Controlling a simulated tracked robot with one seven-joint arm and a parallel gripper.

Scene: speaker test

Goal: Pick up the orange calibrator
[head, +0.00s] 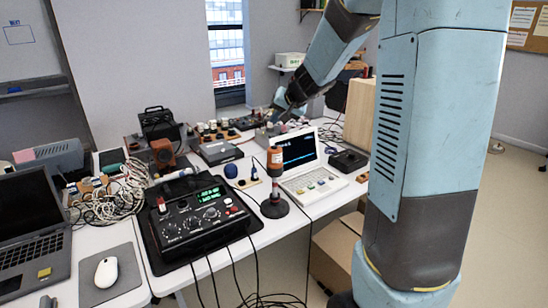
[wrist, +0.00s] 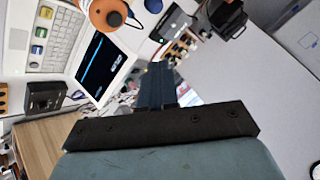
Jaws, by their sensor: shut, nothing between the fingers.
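The orange calibrator (head: 275,158) is a short upright cylinder with a dark band, on top of a black stand with a round base (head: 274,207). It is near the front edge of the white table in the head view. In the wrist view an orange round body with a dark opening, which looks like the calibrator (wrist: 107,12), is cut off by the top edge. My gripper (head: 277,117) is over the back of the table, beyond the calibrator and apart from it. The wrist view shows its dark fingers (wrist: 160,68) together, with nothing held.
An open white instrument with a screen (head: 312,185) stands right of the calibrator. A black device with green displays (head: 200,222) is at the left front. A blue ball (head: 231,170) is close by on the left. Black cables hang over the front edge. Several small items crowd the back.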

